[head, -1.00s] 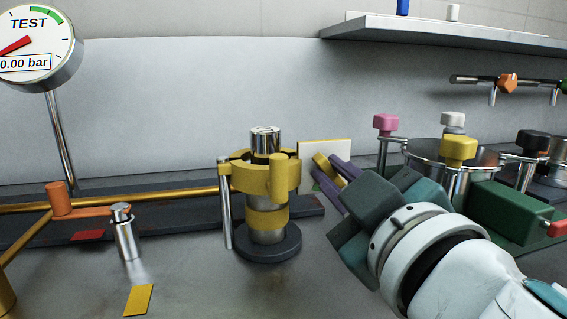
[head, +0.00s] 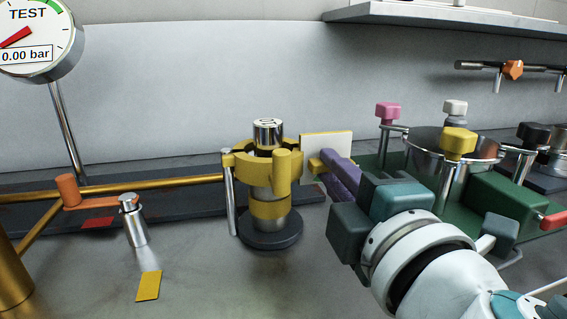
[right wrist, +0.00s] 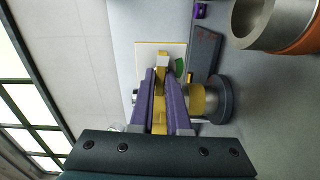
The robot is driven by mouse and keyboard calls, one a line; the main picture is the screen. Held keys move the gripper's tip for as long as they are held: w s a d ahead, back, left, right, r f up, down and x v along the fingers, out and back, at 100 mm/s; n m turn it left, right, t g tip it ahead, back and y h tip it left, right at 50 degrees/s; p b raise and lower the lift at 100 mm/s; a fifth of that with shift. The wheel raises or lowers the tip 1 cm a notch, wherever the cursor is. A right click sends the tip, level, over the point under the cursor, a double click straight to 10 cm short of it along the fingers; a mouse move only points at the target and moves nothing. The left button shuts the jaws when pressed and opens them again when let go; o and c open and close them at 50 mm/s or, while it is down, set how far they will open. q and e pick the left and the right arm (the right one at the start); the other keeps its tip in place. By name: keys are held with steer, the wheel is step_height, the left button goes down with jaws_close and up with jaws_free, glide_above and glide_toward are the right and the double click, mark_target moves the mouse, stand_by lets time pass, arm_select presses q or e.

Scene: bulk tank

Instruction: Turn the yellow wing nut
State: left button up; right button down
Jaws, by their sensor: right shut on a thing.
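The yellow wing nut (head: 315,163) is at the right side of a yellow clamp (head: 247,165), which sits around an upright silver cylinder (head: 268,131). My right gripper (head: 331,164) reaches in from the right, with its purple fingers closed on the wing nut. In the right wrist view, the wing nut (right wrist: 159,112) lies lengthwise between the two fingers of my right gripper (right wrist: 161,82). The fingers hide part of it in the head view. My left gripper is in neither view.
A white plate (head: 333,146) stands behind the fingers. A green base (head: 399,185) with a metal vessel and coloured knobs is at the right. A gauge (head: 35,45) reading 0.00 bar is at the far left. An orange handle (head: 68,190) and brass pipe are left of the clamp.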

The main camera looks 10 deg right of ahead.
steer(key=shift+n, duration=0.5)
steer(key=c, duration=1.2)
jaws_free()
steer(key=shift+o, duration=0.2)
steer(key=s+b, duration=0.1)
steer(key=s, duration=0.9)
steer(key=shift+d+b, duration=0.15)
steer(key=shift+b, duration=0.25)
